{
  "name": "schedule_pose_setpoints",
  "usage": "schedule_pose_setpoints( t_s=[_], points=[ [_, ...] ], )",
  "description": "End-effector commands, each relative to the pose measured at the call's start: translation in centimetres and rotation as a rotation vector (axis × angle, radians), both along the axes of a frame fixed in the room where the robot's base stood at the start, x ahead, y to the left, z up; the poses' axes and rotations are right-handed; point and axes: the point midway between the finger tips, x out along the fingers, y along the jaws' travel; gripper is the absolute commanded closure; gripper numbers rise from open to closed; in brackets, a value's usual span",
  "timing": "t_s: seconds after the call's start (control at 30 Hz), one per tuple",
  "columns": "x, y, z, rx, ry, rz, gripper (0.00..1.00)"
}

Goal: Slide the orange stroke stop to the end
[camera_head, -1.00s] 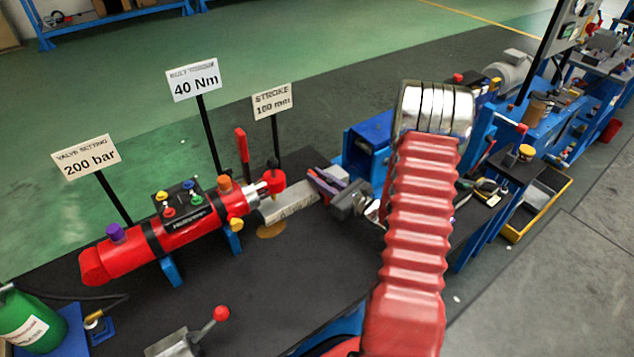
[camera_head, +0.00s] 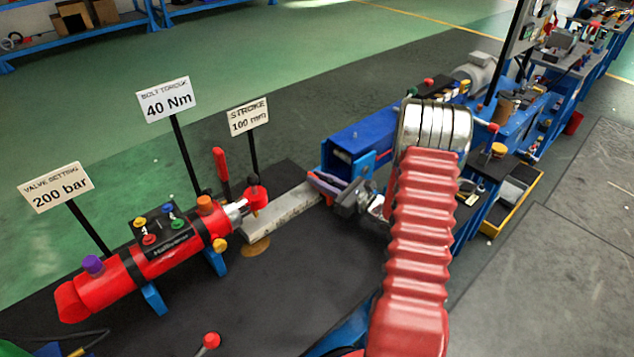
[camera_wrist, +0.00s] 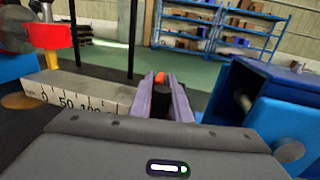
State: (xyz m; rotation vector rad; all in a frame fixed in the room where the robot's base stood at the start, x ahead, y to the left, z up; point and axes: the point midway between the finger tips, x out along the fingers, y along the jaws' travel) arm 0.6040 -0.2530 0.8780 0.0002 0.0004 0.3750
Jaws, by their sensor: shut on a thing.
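My gripper (camera_head: 326,187) is at the right part of the pale scale bar (camera_head: 283,212). In the wrist view its two purple fingers (camera_wrist: 162,99) are closed around a dark post, with a small orange part (camera_wrist: 159,77) showing between the tips. This orange part looks like the stroke stop; most of it is hidden by the fingers. The scale bar (camera_wrist: 80,97) shows marks 0, 50 and 100, and the fingers are to the right of these. The red cylinder (camera_head: 150,250) lies left of the bar, its red rod end (camera_head: 256,196) near the bar's left end.
A blue housing (camera_head: 360,140) stands close to the right of my gripper; it is also large in the wrist view (camera_wrist: 262,95). Signs stand behind the cylinder, including the stroke sign reading 100 mm (camera_head: 248,117). A red-knobbed lever (camera_head: 211,341) is in front.

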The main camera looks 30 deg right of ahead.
Motion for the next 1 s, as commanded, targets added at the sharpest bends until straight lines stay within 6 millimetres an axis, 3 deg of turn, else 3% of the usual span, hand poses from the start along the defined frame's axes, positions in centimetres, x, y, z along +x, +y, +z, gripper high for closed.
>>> schedule_pose_setpoints(
  t_s=[0.07,0.1,0.33,0.73,1.0],
  points=[
    [0.0,-0.1,0.1,-0.001,-0.002,-0.002,1.0],
    [0.0,-0.1,0.1,-0.001,-0.002,-0.002,0.82],
    [0.0,0.0,0.0,-0.001,0.0,0.001,0.66],
    [-0.6,-0.2,0.0,0.0,0.0,0.0,0.66],
    [-3.8,-1.5,-0.1,0.0,0.001,-0.001,0.66]
  ],
)
